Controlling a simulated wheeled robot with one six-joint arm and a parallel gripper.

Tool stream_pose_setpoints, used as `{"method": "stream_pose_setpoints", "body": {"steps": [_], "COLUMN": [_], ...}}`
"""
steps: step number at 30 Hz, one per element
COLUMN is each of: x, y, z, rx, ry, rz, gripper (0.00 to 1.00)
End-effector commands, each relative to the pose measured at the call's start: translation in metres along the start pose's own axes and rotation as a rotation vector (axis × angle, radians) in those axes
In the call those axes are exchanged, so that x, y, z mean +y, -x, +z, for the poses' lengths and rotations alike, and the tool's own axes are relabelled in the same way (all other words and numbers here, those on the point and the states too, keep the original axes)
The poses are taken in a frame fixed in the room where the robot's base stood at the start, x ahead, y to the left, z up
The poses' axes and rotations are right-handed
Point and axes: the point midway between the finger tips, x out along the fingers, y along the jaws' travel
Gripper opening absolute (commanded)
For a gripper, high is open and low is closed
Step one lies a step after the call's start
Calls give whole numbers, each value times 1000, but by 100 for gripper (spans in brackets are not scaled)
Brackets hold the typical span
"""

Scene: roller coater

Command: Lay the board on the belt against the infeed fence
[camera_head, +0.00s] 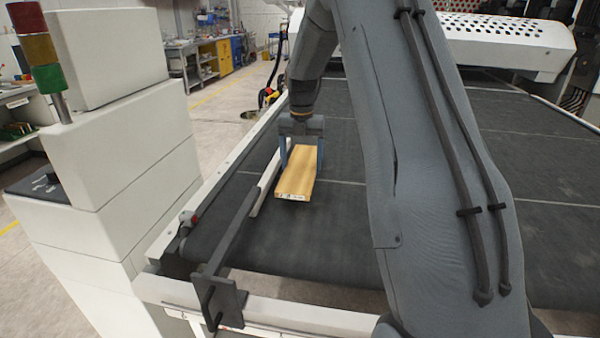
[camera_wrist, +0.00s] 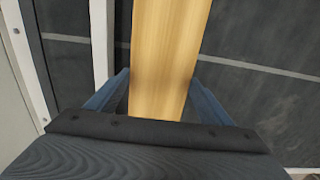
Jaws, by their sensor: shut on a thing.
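The board (camera_head: 299,175) is a short, light wooden plank. It is on or just above the dark belt (camera_head: 340,230), lengthwise along it; I cannot tell whether it touches. My gripper (camera_head: 301,150) is over its far part, with one blue finger at each long side, shut on it. In the wrist view the board (camera_wrist: 168,60) runs up between the two fingers (camera_wrist: 160,98). The infeed fence (camera_head: 268,180) is a pale rail along the belt's left side. It also shows in the wrist view (camera_wrist: 103,40), left of the board, with a narrow dark gap between them.
A dark bar on a bracket (camera_head: 222,300) reaches over the belt's near left corner. A white cabinet (camera_head: 110,180) with a signal lamp stands at the left. A white perforated hood (camera_head: 500,40) spans the far end. The belt right of the board is clear.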

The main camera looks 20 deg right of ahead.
Motion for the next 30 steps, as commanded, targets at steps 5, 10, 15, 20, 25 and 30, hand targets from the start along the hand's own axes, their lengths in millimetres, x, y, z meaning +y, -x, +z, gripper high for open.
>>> {"method": "stream_pose_setpoints", "body": {"steps": [5,10,15,20,25,30], "x": [-1,0,1,2,2,2], "y": [-11,-32,-44,-44,-48,-48], "z": [0,-1,-1,-1,-1,-1], "rx": [0,3,-1,-1,0,0], "ry": [-1,1,2,3,3,3], "rz": [0,-1,0,1,0,0], "gripper": [42,42,42,42,77,93]}}
